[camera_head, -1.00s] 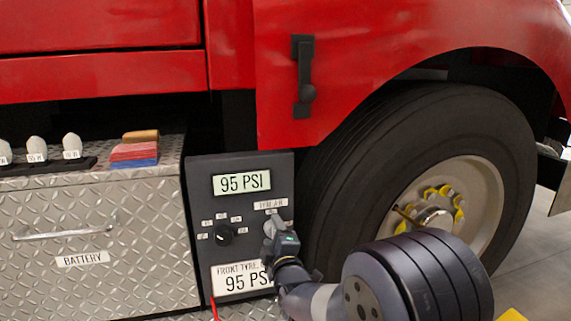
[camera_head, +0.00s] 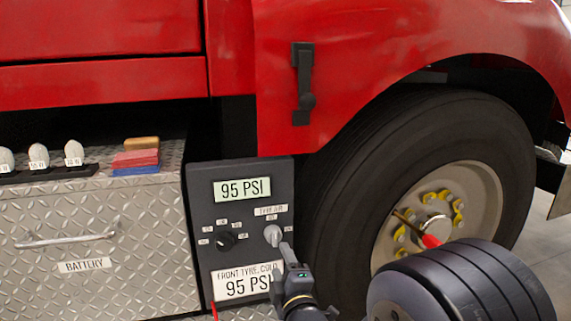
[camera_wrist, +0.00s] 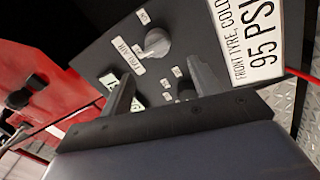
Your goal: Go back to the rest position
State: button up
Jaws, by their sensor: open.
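My gripper (camera_head: 292,270) is just below and right of the grey knob (camera_head: 272,236) on the dark pump panel (camera_head: 203,255). In the wrist view my gripper (camera_wrist: 160,90) has its two fingers spread apart with nothing between them, and the grey knob (camera_wrist: 156,42) shows beyond, apart from the fingers. The panel's screen (camera_head: 241,188) reads 95 PSI. A black dial (camera_head: 225,240) sits left of the grey knob. The lower label (camera_head: 247,281) reads front tyre, cold, 95 PSI; my gripper covers part of its right side.
A large tyre (camera_head: 345,180) stands right of the panel, with a red piece (camera_head: 431,241) at its hub. A metal battery drawer (camera_head: 90,235) is at left, with bulbs (camera_head: 73,153) and stacked blocks (camera_head: 136,157) above.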

aim_at(275, 239)
jog(key=b+x, duration=0.2)
jog(key=x, duration=0.7)
jog(key=shift+d, duration=0.1)
jog(key=shift+r+m+p, duration=0.3)
jog(key=shift+m+p, duration=0.3)
jog(key=shift+m, duration=0.2)
jog(key=m+p, duration=0.2)
jog(key=m, duration=0.2)
jog(key=shift+m+h, duration=0.3)
jog(key=shift+h, duration=0.1)
jog(key=m+p, duration=0.3)
jog(key=m, duration=0.1)
jog(key=shift+r, duration=0.15)
jog(key=m+p, duration=0.4)
jog(key=m, duration=0.1)
jog(key=shift+d+r+p, duration=0.1)
jog(key=shift+d+p, duration=0.05)
jog(key=shift+p, duration=0.2)
jog(key=m+p, duration=0.3)
jog(key=shift+d+h, duration=0.1)
jog(key=shift+h, duration=0.2)
jog(key=shift+m+p, duration=0.3)
jog(key=shift+p, duration=0.1)
jog(key=shift+s, duration=0.45)
